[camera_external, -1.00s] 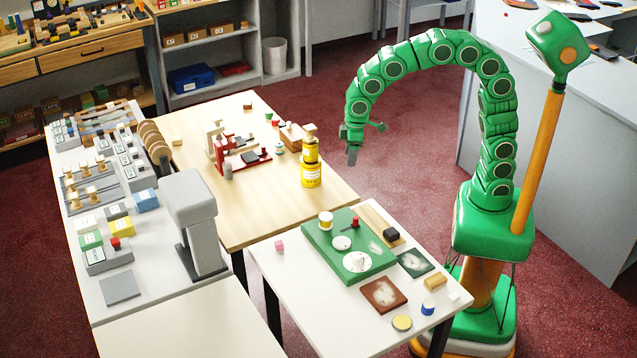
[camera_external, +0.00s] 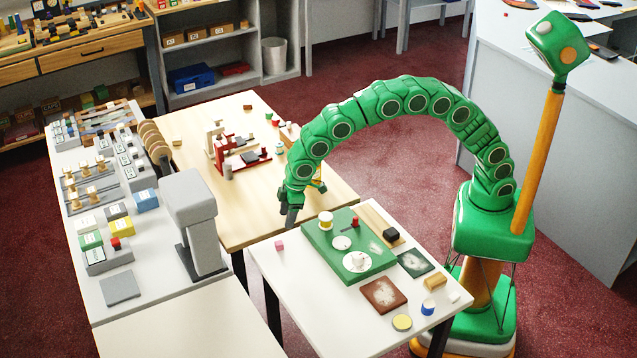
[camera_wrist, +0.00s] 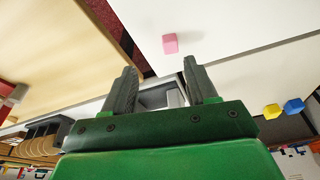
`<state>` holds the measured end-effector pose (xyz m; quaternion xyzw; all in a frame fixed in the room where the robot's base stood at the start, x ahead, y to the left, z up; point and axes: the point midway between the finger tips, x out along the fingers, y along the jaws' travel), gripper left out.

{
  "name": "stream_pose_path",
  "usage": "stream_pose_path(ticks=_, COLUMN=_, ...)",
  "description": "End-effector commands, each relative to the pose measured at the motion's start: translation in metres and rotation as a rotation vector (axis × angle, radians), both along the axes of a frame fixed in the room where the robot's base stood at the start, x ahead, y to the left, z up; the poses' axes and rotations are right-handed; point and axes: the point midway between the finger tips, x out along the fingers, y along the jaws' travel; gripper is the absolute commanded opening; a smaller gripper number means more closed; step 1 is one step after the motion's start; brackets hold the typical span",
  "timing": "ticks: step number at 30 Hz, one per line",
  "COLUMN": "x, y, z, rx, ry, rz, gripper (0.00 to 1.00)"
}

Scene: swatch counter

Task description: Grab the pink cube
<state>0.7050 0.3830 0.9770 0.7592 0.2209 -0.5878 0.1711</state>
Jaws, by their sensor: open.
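The pink cube (camera_external: 279,246) sits on the white table (camera_external: 300,300), near its far left corner. In the wrist view the pink cube (camera_wrist: 170,43) shows above the fingertips, apart from them, on the bare white top. My gripper (camera_external: 290,217) is above the table's far edge, up and slightly right of the cube in the external view. In the wrist view my gripper (camera_wrist: 159,70) has its two grey fingers spread wide, with nothing held between them.
A green board (camera_external: 330,262) with a white-and-yellow spool (camera_external: 326,221) stands to the right of the cube. A tall grey stand (camera_external: 190,220) is on the counter to the left. A wooden table (camera_external: 240,228) lies behind. The white top around the cube is clear.

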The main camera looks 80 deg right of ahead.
Motion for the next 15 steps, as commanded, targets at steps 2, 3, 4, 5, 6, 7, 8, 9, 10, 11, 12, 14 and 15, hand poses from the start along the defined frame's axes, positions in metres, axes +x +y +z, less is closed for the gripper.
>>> stream_pose_path(ticks=2, x=0.004, y=0.012, z=-0.006, rx=0.005, ry=-0.008, rz=0.012, gripper=0.58)
stream_pose_path(ticks=3, x=0.006, y=0.016, z=-0.008, rx=0.008, ry=-0.012, rz=0.016, gripper=0.58)
stream_pose_path(ticks=4, x=0.007, y=0.019, z=-0.009, rx=0.009, ry=-0.013, rz=0.018, gripper=0.58)
stream_pose_path(ticks=5, x=0.007, y=0.021, z=-0.01, rx=0.009, ry=-0.014, rz=0.02, gripper=0.58)
stream_pose_path(ticks=6, x=0.008, y=0.022, z=-0.012, rx=0.009, ry=-0.015, rz=0.022, gripper=0.58)
stream_pose_path(ticks=7, x=0.008, y=0.023, z=-0.013, rx=0.01, ry=-0.016, rz=0.023, gripper=0.58)
stream_pose_path(ticks=8, x=0.008, y=0.024, z=-0.015, rx=0.01, ry=-0.016, rz=0.023, gripper=0.58)
stream_pose_path(ticks=9, x=0.009, y=0.025, z=-0.017, rx=0.01, ry=-0.015, rz=0.023, gripper=0.58)
stream_pose_path(ticks=10, x=0.009, y=0.025, z=-0.02, rx=0.01, ry=-0.015, rz=0.023, gripper=0.58)
stream_pose_path(ticks=11, x=0.01, y=0.025, z=-0.022, rx=0.009, ry=-0.014, rz=0.023, gripper=0.58)
stream_pose_path(ticks=12, x=0.01, y=0.026, z=-0.026, rx=0.009, ry=-0.013, rz=0.023, gripper=0.58)
stream_pose_path(ticks=14, x=0.011, y=0.026, z=-0.032, rx=0.009, ry=-0.012, rz=0.023, gripper=0.58)
stream_pose_path(ticks=15, x=0.012, y=0.027, z=-0.036, rx=0.009, ry=-0.011, rz=0.023, gripper=0.58)
